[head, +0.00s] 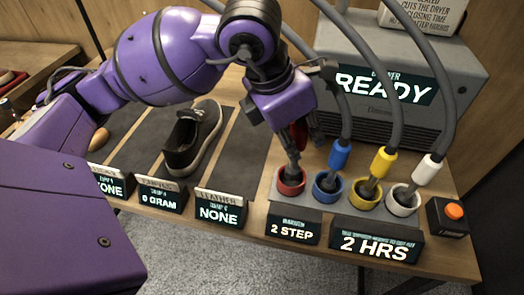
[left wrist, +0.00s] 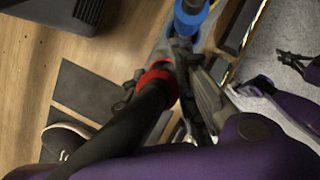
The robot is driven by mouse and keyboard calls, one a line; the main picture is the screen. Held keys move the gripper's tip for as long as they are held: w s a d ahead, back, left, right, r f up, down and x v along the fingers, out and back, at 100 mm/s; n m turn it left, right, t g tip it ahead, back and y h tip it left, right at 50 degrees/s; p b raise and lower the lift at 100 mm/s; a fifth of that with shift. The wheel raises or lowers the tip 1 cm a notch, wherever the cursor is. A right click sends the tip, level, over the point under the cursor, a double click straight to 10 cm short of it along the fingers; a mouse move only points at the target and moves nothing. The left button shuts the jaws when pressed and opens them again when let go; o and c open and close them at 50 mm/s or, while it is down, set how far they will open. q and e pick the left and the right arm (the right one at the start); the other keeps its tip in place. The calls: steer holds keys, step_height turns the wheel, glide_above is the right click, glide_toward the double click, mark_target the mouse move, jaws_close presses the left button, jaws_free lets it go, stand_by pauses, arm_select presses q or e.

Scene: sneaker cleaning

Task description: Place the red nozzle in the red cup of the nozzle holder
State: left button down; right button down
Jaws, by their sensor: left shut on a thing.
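My left gripper (head: 302,138) is shut on the red nozzle (head: 299,135), which hangs nearly upright with its grey tip down. The tip is at the mouth of the red cup (head: 291,187), the leftmost in the nozzle holder (head: 326,211). I cannot tell how deep it reaches.
The blue (head: 340,155), yellow (head: 382,162) and white (head: 427,170) nozzles stand in their cups to the right, with hoses above. The dryer (head: 400,95) is behind. A dark sneaker (head: 190,140) lies on a mat at left. An orange button (head: 454,211) is at far right.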

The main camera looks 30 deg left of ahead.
mark_target(297, 146)
arm_select(q)
steer(key=shift+w+a+f, duration=0.1)
steer(key=shift+w+f, duration=0.05)
steer(key=shift+f, duration=0.75)
steer(key=shift+w+a+f, duration=0.1)
steer(key=shift+w+f, duration=0.05)
steer(key=shift+f, duration=0.75)
steer(key=shift+d+f, duration=0.1)
steer(key=c, duration=1.9)
jaws_free()
steer(key=shift+f, duration=0.15)
steer(key=o, duration=0.5)
steer(key=shift+c, duration=0.2)
steer(key=shift+r, duration=0.3)
steer(key=v, duration=1.2)
